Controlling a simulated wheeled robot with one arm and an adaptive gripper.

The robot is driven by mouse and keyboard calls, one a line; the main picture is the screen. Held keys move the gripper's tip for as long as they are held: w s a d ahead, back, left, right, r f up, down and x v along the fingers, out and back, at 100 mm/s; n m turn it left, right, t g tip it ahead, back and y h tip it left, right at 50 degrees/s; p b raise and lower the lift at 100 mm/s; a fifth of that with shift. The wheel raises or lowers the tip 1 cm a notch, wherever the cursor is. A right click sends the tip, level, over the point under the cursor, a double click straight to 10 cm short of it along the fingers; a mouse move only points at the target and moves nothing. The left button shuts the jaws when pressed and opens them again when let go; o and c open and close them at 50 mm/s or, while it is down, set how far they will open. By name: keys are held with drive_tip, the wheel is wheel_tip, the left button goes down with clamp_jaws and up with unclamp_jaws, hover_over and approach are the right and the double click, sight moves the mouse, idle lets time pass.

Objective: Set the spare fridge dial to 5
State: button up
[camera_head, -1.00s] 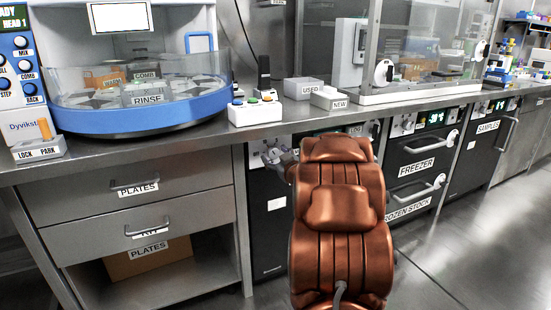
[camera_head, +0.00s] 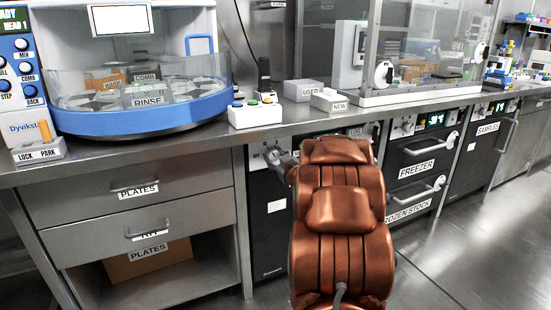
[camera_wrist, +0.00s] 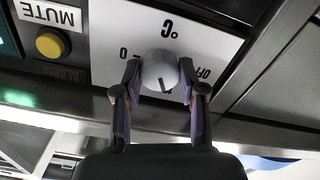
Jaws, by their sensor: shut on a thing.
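The spare fridge (camera_head: 269,225) is the black-fronted unit under the bench, partly behind my arm. Its white control panel (camera_head: 258,152) is at the top. A dark pointer line on the dial aims down and slightly right in the picture. A mark below it is mostly hidden. My gripper (camera_wrist: 160,85) is shut on the dial, one finger on each side.
A yellow button (camera_wrist: 50,44) beside a MUTE label (camera_wrist: 48,14) is left of the dial in the wrist view. The bench edge (camera_head: 200,146) runs above the fridge. The freezer (camera_head: 412,160) is to the right, the plates drawers (camera_head: 130,180) to the left.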

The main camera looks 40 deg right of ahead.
drive_tip(key=shift+r+p, duration=0.2)
drive_tip(key=shift+p, duration=0.35)
drive_tip(key=m+p, duration=0.1)
drive_tip(key=p, duration=0.2)
drive_tip(key=shift+r+m, duration=0.15)
drive_tip(key=shift+m, duration=0.25)
drive_tip(key=m+p, duration=0.3)
drive_tip(key=p, duration=0.4)
drive_tip(key=shift+m, duration=0.3)
drive_tip(key=m+p, duration=0.3)
drive_tip(key=p, duration=0.1)
drive_tip(key=shift+f+m+p, duration=0.25)
drive_tip(key=shift+m+p, duration=1.35)
drive_tip(key=shift+f, duration=0.1)
drive_tip(key=o, duration=1.1)
drive_tip(key=shift+o, duration=0.2)
